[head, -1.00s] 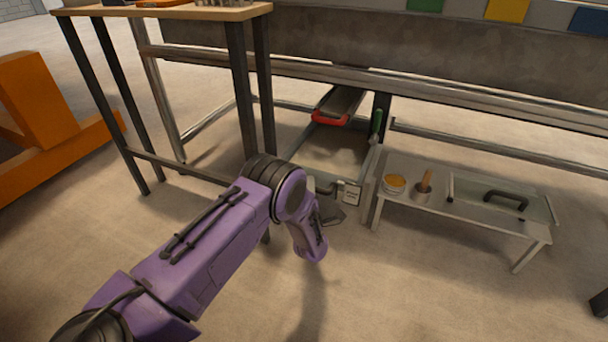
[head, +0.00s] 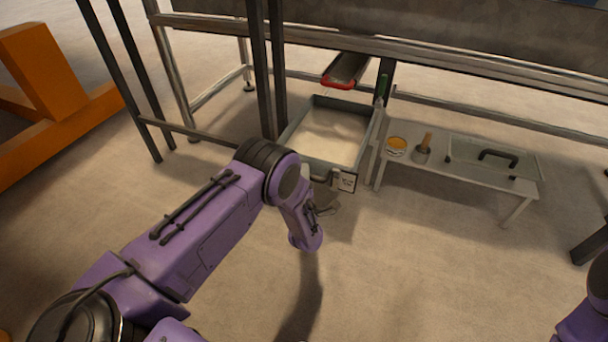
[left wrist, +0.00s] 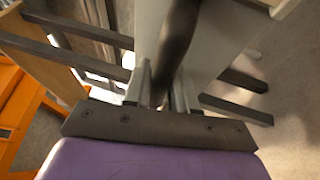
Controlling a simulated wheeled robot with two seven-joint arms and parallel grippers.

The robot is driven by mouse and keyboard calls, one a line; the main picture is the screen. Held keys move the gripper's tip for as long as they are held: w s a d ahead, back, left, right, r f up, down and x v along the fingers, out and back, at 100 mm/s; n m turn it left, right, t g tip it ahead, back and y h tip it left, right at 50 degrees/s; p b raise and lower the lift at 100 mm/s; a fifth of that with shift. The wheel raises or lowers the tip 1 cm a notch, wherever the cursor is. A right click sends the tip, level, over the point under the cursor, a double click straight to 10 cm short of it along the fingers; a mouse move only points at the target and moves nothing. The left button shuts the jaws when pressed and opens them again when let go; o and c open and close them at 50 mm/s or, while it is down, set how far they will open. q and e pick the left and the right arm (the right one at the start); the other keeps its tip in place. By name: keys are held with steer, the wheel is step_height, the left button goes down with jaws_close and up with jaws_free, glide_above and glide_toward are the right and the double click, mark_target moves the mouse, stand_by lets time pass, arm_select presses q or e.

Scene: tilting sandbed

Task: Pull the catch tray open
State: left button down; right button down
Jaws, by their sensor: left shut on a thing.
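The catch tray (head: 346,103) is a grey, open-topped box of pale sand, low under the sandbed frame in the head view. It stands pulled out toward me, with its far wall showing near the red-lipped chute (head: 338,84). A white label (head: 347,181) is on its front. My left gripper (head: 322,203) is at the tray front, left of the label, partly hidden by my wrist. In the left wrist view its two fingers (left wrist: 161,88) are shut on the dark bar of the tray handle (left wrist: 178,42). My right gripper is outside the view.
A low bench (head: 455,180) stands close to the right of the tray, with an orange-topped tin (head: 397,145), a pot with a wooden-handled tool (head: 422,152) and a handled panel (head: 495,158). Dark table legs (head: 262,70) rise at left. The floor in front is clear.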

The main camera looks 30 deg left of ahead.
arm_select(q)
steer(key=c, duration=1)
jaws_free()
steer(key=shift+s+d, duration=0.2)
steer(key=shift+s, duration=0.1)
steer(key=p+v, duration=0.3)
steer(key=v, duration=0.6)
steer(key=shift+s+d+f, duration=0.15)
steer(key=shift+s+d, duration=0.05)
steer(key=shift+s, duration=0.15)
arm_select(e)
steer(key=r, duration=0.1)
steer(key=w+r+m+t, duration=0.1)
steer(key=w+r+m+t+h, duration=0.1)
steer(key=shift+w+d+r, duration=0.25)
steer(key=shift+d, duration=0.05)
